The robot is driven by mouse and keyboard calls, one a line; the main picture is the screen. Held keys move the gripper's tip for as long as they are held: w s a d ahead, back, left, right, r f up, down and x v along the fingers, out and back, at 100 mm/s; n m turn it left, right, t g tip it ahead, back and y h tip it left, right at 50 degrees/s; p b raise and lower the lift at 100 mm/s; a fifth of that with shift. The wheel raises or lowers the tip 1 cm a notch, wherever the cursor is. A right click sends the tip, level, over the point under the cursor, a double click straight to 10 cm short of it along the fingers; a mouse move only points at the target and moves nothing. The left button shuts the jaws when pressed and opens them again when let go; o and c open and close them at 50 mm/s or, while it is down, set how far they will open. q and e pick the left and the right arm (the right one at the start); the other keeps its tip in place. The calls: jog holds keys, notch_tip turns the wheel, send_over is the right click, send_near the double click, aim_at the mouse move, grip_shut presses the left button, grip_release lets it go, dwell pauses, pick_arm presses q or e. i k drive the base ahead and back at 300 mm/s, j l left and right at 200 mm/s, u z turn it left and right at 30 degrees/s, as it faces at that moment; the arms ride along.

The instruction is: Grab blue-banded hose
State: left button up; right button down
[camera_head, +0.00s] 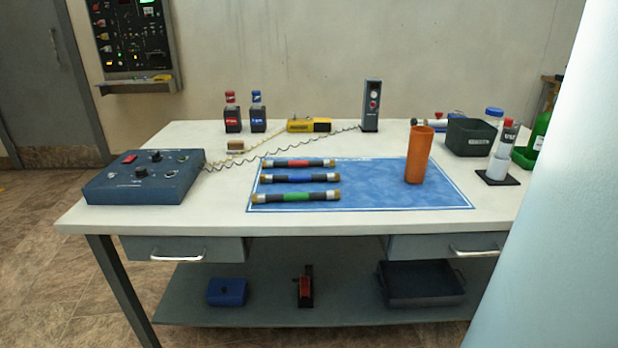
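The blue-banded hose (301,178) is a short dark tube with brass-coloured ends and a blue band in its middle. It lies flat, left to right, on the left part of the blue mat (375,190). A red-banded hose (299,163) lies parallel behind it, and a green-banded hose (296,197) lies parallel in front of it. The hoses are apart from each other. Neither of my grippers shows in the head view.
An orange cylinder (419,155) stands upright on the mat's right part. A blue-grey control box (145,177) sits at the table's left, with a coiled cord behind the hoses. A pale panel (558,210) blocks the right side. The mat's middle is clear.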

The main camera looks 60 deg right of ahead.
aim_at(264, 179)
jog(key=z, duration=1.8)
